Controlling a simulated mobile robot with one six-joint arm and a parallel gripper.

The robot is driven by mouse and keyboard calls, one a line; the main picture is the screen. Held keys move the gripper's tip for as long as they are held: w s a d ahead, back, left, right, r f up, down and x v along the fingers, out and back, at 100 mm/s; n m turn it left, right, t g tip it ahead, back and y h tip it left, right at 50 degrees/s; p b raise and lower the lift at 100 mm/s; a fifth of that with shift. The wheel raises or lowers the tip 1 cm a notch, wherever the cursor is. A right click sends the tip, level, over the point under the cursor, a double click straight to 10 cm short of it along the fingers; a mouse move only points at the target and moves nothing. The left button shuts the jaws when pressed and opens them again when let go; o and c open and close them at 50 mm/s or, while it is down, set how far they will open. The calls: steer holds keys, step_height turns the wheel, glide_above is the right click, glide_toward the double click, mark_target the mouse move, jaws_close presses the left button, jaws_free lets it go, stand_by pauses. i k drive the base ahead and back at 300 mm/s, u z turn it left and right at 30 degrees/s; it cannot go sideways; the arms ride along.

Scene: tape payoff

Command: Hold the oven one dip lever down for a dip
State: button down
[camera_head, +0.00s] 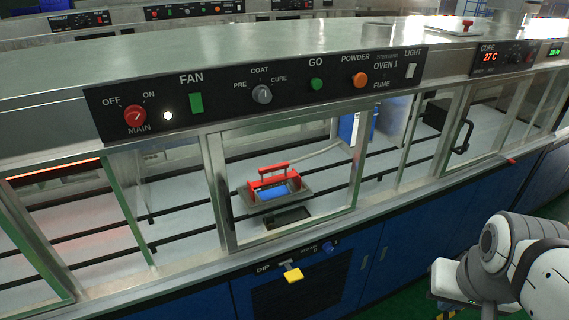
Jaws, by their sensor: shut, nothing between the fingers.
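The dip lever of oven one is a yellow paddle (293,275) on a pale stem. It sticks out from the blue front panel, just below the ledge and right of the DIP label (264,268). Nothing touches it. Part of my arm (520,262) shows at the lower right, well apart from the lever. My gripper's fingers do not show in this view. Oven one's control panel (330,76) runs above the window. Behind the glass, a red-handled carrier (272,171) with a blue part sits above a dark rectangular opening (287,217).
A small blue knob (328,247) sits up and right of the lever. The metal ledge (190,287) runs along above the lever. The blue cabinet front (400,240) between lever and arm looks clear. Green floor (552,208) shows at the right.

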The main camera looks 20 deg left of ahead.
mark_target(292, 276)
steer(key=u, duration=0.75)
